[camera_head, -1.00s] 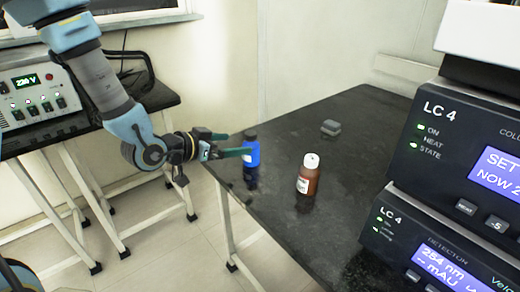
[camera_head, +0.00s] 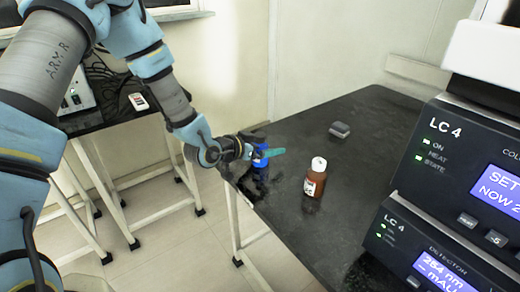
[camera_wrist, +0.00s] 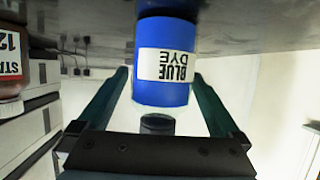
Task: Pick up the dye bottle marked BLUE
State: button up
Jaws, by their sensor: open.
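The blue dye bottle (camera_head: 260,170) stands upright near the left edge of the black table, partly hidden by my gripper (camera_head: 266,154). In the wrist view, the bottle (camera_wrist: 162,48) carries a white label reading BLUE DYE, and this view appears upside down. My gripper (camera_wrist: 161,80) is open, with one green finger on each side of the bottle. Gaps show between the fingers and the bottle in that view. I see no clear contact.
A brown bottle with a white cap (camera_head: 315,178) stands right of the blue one; its partial label shows in the wrist view (camera_wrist: 10,60). A small grey block (camera_head: 340,130) lies farther back. Stacked LC 4 units (camera_head: 450,190) fill the right side. The table (camera_head: 375,125) is clear toward the back.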

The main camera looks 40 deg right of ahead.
grip_shut()
dwell(0.8)
